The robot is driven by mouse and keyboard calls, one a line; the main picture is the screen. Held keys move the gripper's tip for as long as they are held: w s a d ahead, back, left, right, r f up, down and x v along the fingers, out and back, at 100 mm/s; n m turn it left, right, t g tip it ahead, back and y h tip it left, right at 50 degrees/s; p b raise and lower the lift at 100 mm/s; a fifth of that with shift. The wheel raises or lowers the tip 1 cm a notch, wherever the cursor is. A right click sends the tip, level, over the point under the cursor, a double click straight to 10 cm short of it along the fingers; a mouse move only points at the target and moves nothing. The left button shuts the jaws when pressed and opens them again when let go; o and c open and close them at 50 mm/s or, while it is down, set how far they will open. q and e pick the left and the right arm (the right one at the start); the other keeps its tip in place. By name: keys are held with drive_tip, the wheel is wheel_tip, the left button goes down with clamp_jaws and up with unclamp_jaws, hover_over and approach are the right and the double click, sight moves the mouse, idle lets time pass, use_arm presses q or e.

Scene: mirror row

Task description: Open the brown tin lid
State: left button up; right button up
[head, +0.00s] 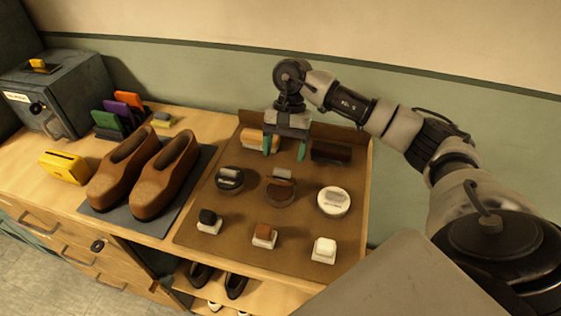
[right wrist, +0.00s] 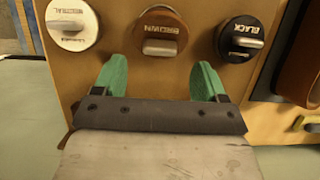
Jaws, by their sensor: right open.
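The brown tin (head: 280,190) sits in the middle of the mat, its lid carrying a raised bar handle. It also shows in the right wrist view (right wrist: 160,27), with the word BROWN readable on the lid. The lid is on the tin. My right gripper (head: 285,150) is open and empty, with green fingers pointing down over the back of the mat, behind the tin. In the right wrist view its fingers (right wrist: 160,75) are spread to either side of the brown tin's line, apart from it. My left gripper is not in view.
The black tin (head: 229,179) and white neutral tin (head: 333,201) flank the brown one. Brushes (head: 330,153) lie behind; small daubers (head: 264,236) stand in front. Brown shoes (head: 145,175) stand left on a grey mat. The brown mat (head: 200,247) has a raised back edge near the wall.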

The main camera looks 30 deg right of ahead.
sight(283, 169)
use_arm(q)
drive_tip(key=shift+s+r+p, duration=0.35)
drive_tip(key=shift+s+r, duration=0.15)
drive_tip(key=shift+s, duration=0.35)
use_arm(e)
drive_tip(key=shift+x, duration=2.2)
drive_tip(key=shift+s, duration=0.1)
drive_tip(key=shift+c, duration=0.3)
drive_tip(key=c, duration=1.2)
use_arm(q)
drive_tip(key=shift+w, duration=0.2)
